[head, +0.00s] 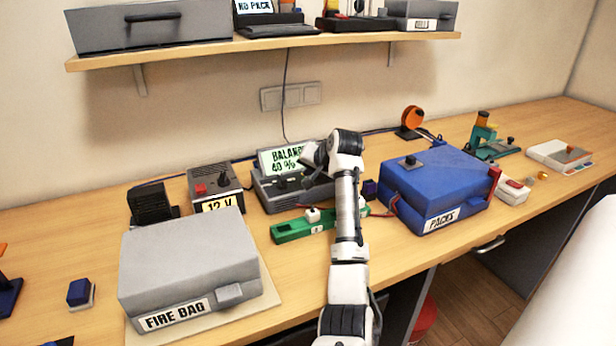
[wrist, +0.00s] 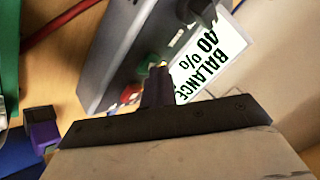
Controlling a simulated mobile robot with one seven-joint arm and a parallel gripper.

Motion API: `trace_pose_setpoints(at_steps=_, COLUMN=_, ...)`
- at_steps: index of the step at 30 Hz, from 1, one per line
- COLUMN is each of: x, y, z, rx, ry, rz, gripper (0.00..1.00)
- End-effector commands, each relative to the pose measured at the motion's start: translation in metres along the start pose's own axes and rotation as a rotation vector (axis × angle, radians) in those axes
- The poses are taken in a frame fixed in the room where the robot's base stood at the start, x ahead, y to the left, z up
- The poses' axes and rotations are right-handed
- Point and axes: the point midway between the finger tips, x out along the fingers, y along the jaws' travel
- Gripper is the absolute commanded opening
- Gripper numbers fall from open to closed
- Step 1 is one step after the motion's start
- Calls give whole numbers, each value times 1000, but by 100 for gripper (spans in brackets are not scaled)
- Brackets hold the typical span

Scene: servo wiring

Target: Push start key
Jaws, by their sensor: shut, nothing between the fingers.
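The charger (head: 268,196) stands on the bench, and its lit screen (head: 280,158) reads "BALANCE 40 %". In the wrist view the screen (wrist: 208,62) is beside my fingers. My gripper (wrist: 158,68) is shut and empty, its tips at the charger's front panel. A green key (wrist: 150,60) shows right at the fingertips, partly hidden by them; a red key (wrist: 127,93) is just left of the fingers. Neither key's label is legible. I cannot tell whether the tips touch the green key. In the head view my wrist covers the charger's right part.
A black knob (wrist: 194,10) sticks out of the charger. A green board (head: 290,230) lies in front of it. The 12 V supply (head: 213,182) and grey fire bag box (head: 190,262) are left; the blue packs box (head: 435,185) is right. A shelf (head: 260,49) hangs above.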

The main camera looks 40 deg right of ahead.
Motion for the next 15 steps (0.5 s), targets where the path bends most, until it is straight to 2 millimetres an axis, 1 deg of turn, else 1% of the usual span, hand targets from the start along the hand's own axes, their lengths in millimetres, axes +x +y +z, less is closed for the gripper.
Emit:
trace_pose_setpoints(at_steps=10, x=-12, y=-8, z=-8, rx=1, ry=-2, rz=1, gripper=0)
trace_pose_setpoints(at_steps=15, x=-13, y=-9, z=-9, rx=1, ry=-2, rz=1, gripper=0)
